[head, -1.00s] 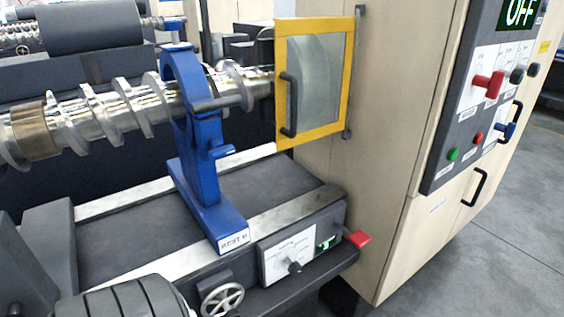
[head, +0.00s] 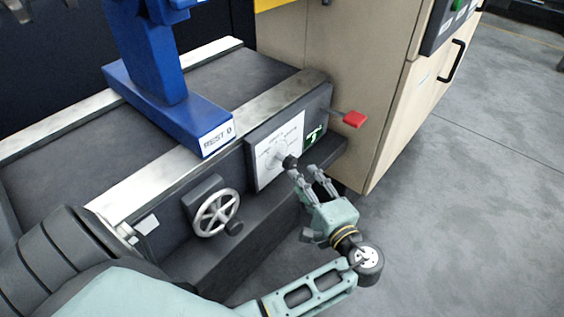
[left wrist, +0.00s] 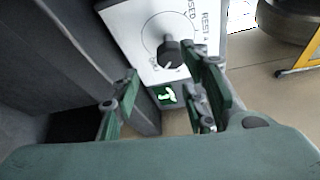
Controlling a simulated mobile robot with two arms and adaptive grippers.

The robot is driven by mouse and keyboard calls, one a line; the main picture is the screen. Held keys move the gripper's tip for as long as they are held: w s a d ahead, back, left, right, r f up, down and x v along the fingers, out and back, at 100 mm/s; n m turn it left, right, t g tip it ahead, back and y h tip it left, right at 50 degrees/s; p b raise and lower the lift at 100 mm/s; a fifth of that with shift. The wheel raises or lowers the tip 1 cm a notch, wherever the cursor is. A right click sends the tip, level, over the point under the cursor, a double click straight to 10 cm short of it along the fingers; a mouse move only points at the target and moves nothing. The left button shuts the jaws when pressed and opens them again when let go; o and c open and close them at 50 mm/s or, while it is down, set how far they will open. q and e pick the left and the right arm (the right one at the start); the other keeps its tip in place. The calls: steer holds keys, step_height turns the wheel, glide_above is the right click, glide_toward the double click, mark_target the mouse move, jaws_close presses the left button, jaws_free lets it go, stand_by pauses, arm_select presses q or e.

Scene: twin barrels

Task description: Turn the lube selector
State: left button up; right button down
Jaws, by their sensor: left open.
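The lube selector is a black knob (head: 289,162) on a white dial panel (head: 268,160) on the front of the machine bed. In the left wrist view the knob (left wrist: 168,50) shows a light mark on its lower side, toward a partly hidden label. Other labels there read partly "SED" and "REST A". My left gripper (head: 304,172) is open, with its fingertips close to the knob at its lower right. In the left wrist view the open fingers (left wrist: 160,80) lie below the knob, which is not clasped. I cannot tell whether a fingertip touches it. My right gripper is out of view.
A small green display (head: 315,135) sits right of the dial, with a red-tipped lever (head: 354,119) beyond it. A spoked handwheel (head: 216,213) is to the left. A blue rest (head: 155,60) stands on the bed. Floor at right is clear.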

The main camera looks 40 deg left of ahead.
mark_target(292, 168)
arm_select(q)
steer(key=x, duration=0.5)
steer(key=r+x, duration=0.1)
steer(key=x, duration=0.1)
steer(key=shift+a, duration=0.25)
steer(key=shift+s, duration=0.1)
steer(key=c, duration=1)
steer(key=shift+f, duration=0.15)
jaws_close()
